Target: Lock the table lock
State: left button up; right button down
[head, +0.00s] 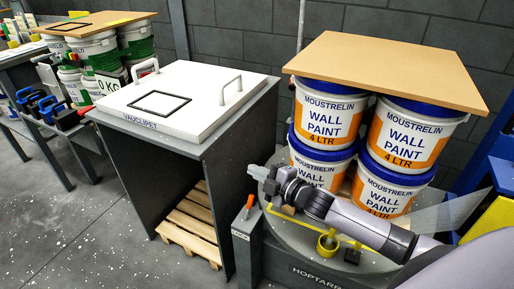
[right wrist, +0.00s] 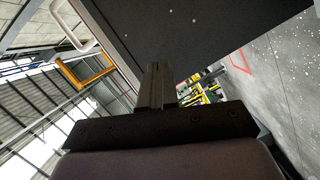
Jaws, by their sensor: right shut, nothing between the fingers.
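A small lever with an orange-red grip (head: 249,203) stands upright on a grey post (head: 246,240) at the front left edge of the round grey turntable (head: 290,238). I take it for the table lock; the label on the post is too small to read surely. My right gripper (head: 256,172) is shut and empty, above and slightly right of the lever, apart from it. Its closed fingers show in the right wrist view (right wrist: 157,85), pointing at a dark panel (right wrist: 200,35). The lever cannot be made out there. My left gripper is in neither view.
Stacked wall paint pails (head: 327,118) with a brown board (head: 390,72) on top stand on the turntable. A yellow bar and yellow cup (head: 327,243) lie under my right arm. A grey cabinet (head: 150,165) with a white handled lid (head: 185,100) stands to the left.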

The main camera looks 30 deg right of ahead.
pick_arm(q)
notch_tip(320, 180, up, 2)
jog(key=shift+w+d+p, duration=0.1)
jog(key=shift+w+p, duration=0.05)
jog(key=shift+p, duration=0.4)
pick_arm(e)
notch_tip(320, 180, up, 6)
jog(key=s+a+f+m+g+h, duration=0.25)
jog(key=s+f+m, duration=0.55)
jog(key=s, duration=0.5)
jog(key=s+a+f+m+g+h, duration=0.1)
jog(key=s+a+f+m+g, duration=0.25)
jog(key=s+f+m, duration=0.75)
pick_arm(q)
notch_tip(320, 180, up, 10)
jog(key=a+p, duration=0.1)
jog(key=p, duration=1.2)
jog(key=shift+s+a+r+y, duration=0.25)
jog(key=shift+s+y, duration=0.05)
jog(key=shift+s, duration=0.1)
pick_arm(e)
jog(key=s+d+r+n+t, duration=0.1)
jog(key=s+r+n, duration=0.2)
jog(key=r, duration=0.9)
jog(key=shift+d+r+n, duration=0.2)
jog(key=shift+r+n, duration=0.1)
jog(key=shift+r, duration=0.1)
jog(key=shift+h, duration=0.25)
